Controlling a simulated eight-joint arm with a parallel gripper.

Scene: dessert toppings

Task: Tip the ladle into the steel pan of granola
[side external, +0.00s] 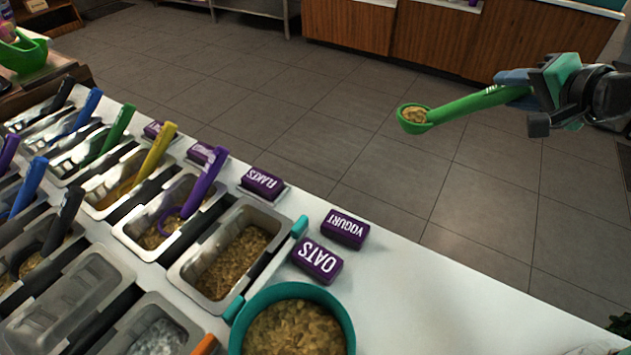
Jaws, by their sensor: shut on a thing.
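My gripper (534,104) is at the upper right, shut on the handle end of a green ladle (468,105). The ladle points left, held in the air with the floor behind it. Its bowl holds a tan, crumbly topping (415,115) and looks roughly level. A steel pan (279,228) with a brown, flaky filling (232,262) that looks like granola or oats sits in the counter at lower middle, with no ladle in it. The ladle is up and to the right of this pan, well apart from it.
A teal bowl (343,318) of tan flakes stands right of the pan. Purple signs (318,260) reading OATS, YOGURT and FLAKES line the counter edge. Several other steel pans with coloured ladles, one purple (204,184), fill the left. A green bowl (22,56) is at far left.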

